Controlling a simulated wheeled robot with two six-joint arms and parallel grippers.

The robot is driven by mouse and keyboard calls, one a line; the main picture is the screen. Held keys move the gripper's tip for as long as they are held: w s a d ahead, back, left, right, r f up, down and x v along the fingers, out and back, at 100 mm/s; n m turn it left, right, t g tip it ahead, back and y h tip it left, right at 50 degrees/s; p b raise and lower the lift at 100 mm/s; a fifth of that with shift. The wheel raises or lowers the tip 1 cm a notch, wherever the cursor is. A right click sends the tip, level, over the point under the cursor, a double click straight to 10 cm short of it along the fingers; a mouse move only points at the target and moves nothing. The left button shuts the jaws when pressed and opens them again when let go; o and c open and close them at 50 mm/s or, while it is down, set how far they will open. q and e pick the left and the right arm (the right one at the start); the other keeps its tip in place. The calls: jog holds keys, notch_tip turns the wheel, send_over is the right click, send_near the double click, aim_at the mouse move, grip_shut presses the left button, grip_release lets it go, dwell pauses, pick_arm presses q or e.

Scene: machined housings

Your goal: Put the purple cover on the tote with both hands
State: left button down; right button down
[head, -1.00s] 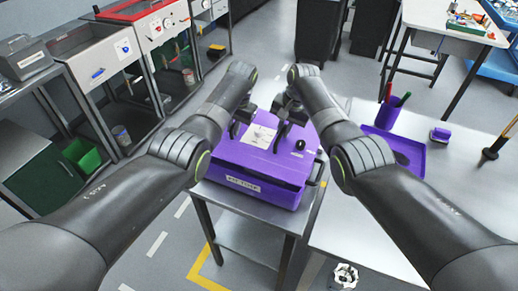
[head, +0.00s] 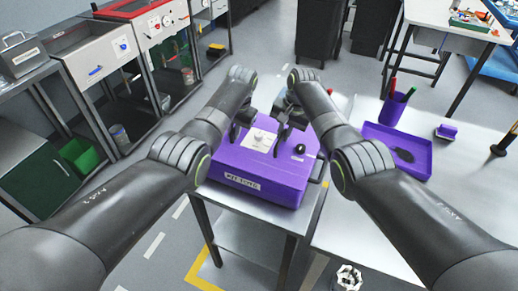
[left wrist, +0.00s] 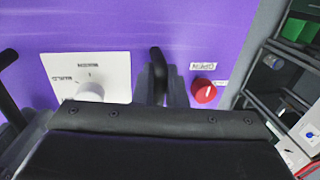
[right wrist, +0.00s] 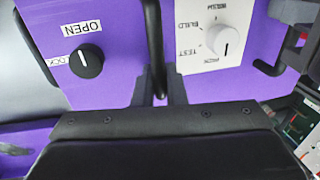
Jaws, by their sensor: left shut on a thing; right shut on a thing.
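The purple cover (head: 232,158) lies level over the tote (head: 280,195), its outline lined up with it; no clear gap shows at the front. The tote has a "KIT TOTE" label and a black side handle. My left gripper (head: 236,132) is shut on a black handle of the cover, also seen in the left wrist view (left wrist: 157,60). My right gripper (head: 283,136) is shut on the other black handle, seen in the right wrist view (right wrist: 153,45). A white-panel dial (right wrist: 224,42), a black knob (right wrist: 86,62) and a red knob (left wrist: 204,91) sit on the cover. The far rim is hidden.
The tote stands on a metal stand (head: 225,203). A metal table (head: 360,215) on the right holds a purple tray (head: 420,155), a pen cup (head: 390,108) and a small purple block (head: 446,131). Cabinets (head: 95,60) line the left. Yellow tape marks the floor.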

pick_arm(q)
jog(key=shift+s+f+b, duration=0.1)
jog(key=shift+f+b, duration=0.3)
jog(key=shift+f, duration=0.1)
pick_arm(e)
jog(key=shift+f, duration=0.55)
pick_arm(q)
jog(key=c, duration=1.5)
grip_release()
pick_arm(e)
jog(key=c, duration=1.5)
grip_release()
jog(key=shift+r, duration=0.1)
pick_arm(q)
jog(key=shift+r, duration=0.1)
